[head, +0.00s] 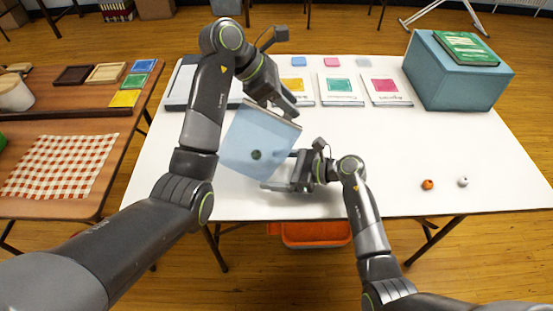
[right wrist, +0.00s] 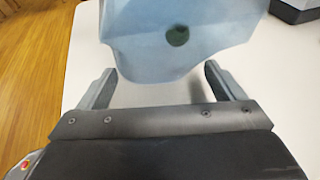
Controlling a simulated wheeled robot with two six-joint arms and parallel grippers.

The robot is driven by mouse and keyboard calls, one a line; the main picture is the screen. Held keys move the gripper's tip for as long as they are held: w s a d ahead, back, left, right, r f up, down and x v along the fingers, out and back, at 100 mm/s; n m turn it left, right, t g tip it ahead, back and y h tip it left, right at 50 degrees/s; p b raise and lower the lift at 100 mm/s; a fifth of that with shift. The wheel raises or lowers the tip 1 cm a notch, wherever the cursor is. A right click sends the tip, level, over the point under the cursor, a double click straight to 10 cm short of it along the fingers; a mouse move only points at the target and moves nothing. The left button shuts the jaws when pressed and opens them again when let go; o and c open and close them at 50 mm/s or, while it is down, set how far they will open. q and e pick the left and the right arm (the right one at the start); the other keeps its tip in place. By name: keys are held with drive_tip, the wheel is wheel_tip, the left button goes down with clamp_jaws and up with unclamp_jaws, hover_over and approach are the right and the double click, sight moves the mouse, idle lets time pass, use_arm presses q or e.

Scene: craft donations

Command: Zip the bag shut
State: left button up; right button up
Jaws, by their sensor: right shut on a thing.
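The bag (head: 257,140) is pale blue and see-through, held tilted above the white table. A small dark green round thing (head: 256,155) shows in its lower part. A greyish strip runs along its top edge. My left gripper (head: 285,106) is at that top edge; whether its fingers are closed on it is hard to see. My right gripper (head: 278,171) is at the bag's lower right side, shut on the bag. In the right wrist view the bag (right wrist: 160,50) rises in front of the right fingers (right wrist: 160,88). No zip slider can be made out.
An orange bead (head: 427,184) and a white bead (head: 463,181) lie on the right of the white table (head: 400,150). Cards with coloured squares (head: 340,90) line the back. A blue-grey box (head: 458,75) with a green book (head: 466,47) stands back right.

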use_arm(q)
drive_tip(key=shift+r, duration=2.45)
use_arm(e)
drive_tip(key=shift+f, duration=0.1)
drive_tip(key=shift+c, duration=0.3)
drive_tip(key=o, duration=0.6)
drive_tip(key=shift+d, duration=0.1)
use_arm(q)
wheel_tip(320, 180, down, 2)
drive_tip(key=shift+b, duration=1)
use_arm(e)
drive_tip(key=v, duration=1.6)
drive_tip(key=shift+s, duration=0.1)
drive_tip(key=shift+s+d+r, duration=0.15)
drive_tip(key=shift+d+r, duration=0.1)
drive_tip(key=shift+d, duration=0.25)
